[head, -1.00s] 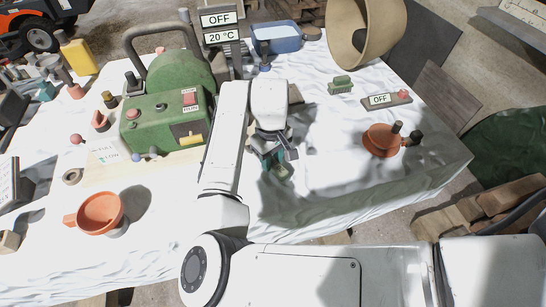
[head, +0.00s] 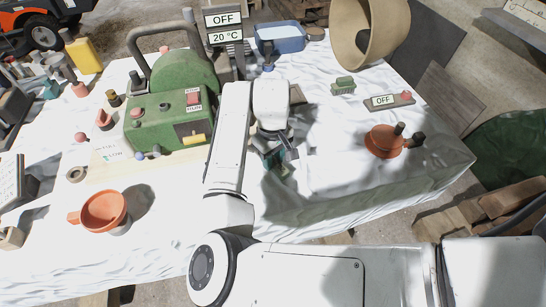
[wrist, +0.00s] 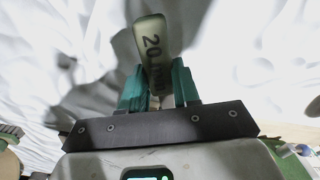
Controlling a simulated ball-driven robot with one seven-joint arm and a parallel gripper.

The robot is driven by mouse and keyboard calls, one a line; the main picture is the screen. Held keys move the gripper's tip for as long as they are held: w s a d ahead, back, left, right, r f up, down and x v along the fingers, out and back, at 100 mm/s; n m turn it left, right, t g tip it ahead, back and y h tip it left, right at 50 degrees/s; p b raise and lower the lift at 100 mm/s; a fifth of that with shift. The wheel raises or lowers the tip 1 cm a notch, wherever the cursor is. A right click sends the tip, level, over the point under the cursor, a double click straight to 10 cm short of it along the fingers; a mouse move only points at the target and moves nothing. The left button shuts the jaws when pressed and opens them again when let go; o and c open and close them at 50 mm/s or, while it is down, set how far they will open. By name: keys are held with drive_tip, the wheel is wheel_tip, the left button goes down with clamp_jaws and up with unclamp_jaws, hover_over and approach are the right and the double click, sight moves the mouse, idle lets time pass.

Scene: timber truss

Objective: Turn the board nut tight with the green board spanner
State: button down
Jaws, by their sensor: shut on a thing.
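My gripper (wrist: 158,88) shows in the wrist view with two teal fingers, shut on a pale olive-green, rounded piece (wrist: 152,45). That piece carries dark marks that begin with "20", and it looks like the green board spanner; its far end points away from the fingers. In the head view my gripper (head: 276,157) hangs over the white cloth near the middle of the table, and the held piece is mostly hidden by the fingers and wrist. I cannot make out the board nut in either view.
A green machine (head: 165,120) stands left of my arm on a pale board (head: 112,172). An orange cup (head: 103,211) is at the front left, an orange dish (head: 384,140) at the right.

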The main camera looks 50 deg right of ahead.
drive_tip(key=shift+w+d, duration=0.2)
drive_tip(key=shift+w, duration=0.8)
drive_tip(key=shift+w+d, duration=0.15)
drive_tip(key=shift+w, duration=0.8)
idle(1.1)
drive_tip(key=shift+p, duration=0.65)
drive_tip(key=shift+a, duration=0.1)
idle(0.4)
drive_tip(key=shift+w+a+m, duration=0.3)
drive_tip(key=shift+a+m, duration=0.55)
drive_tip(key=shift+m, duration=0.35)
drive_tip(key=shift+w+a+m, duration=0.25)
drive_tip(key=shift+a+m, duration=0.2)
drive_tip(key=shift+m, duration=0.15)
drive_tip(key=shift+w+a+m, duration=0.2)
drive_tip(key=shift+a+m, duration=0.25)
drive_tip(key=shift+m, duration=0.15)
